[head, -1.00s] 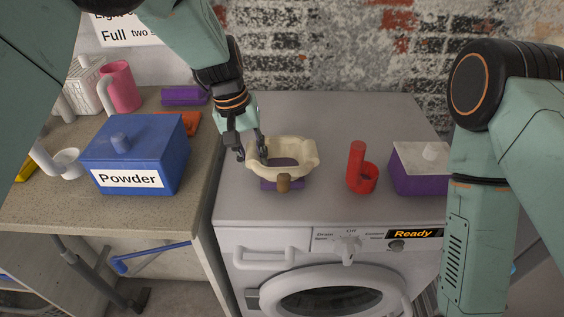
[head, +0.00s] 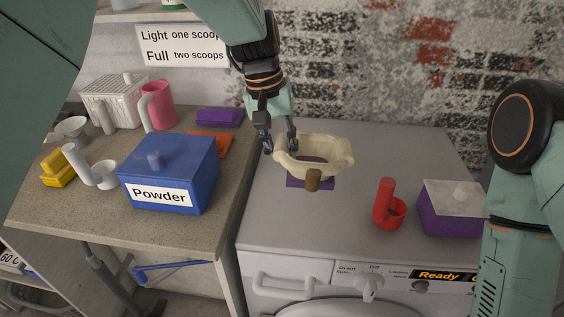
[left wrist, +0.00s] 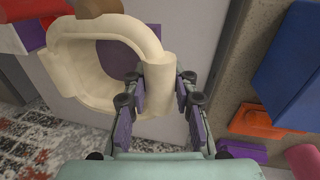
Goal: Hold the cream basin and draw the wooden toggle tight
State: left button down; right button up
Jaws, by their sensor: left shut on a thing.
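The cream basin (head: 341,163) sits on a purple mat or block (head: 295,182) on top of the washing machine. It also shows in the left wrist view (left wrist: 75,45). The brown wooden toggle (head: 313,180) is at the basin's front side, and its end shows at the top of the left wrist view (left wrist: 97,8). My left gripper (head: 280,147) is shut on the basin's left rim. In the left wrist view its fingers (left wrist: 168,95) lie on both sides of the basin's wall. My right gripper is out of view; only part of that arm shows.
A red scoop (head: 388,208) and a purple box with a pale lid (head: 450,220) stand right of the basin. The blue Powder box (head: 170,172), a white scoop (head: 92,168) and a pink mug (head: 158,106) are on the left counter. The machine's front top is clear.

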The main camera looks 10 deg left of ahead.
pick_arm(q)
jog(key=shift+r, duration=0.5)
jog(key=shift+f, duration=0.15)
jog(key=shift+f, duration=0.65)
jog(key=shift+w+d+f+b, duration=0.15)
jog(key=shift+f+b, duration=0.35)
jog(key=shift+f, duration=1.55)
jog(key=shift+s+d+f+b, duration=0.1)
jog(key=shift+f+b, duration=0.4)
jog(key=shift+f, duration=1.5)
jog(key=c, duration=1)
grip_release()
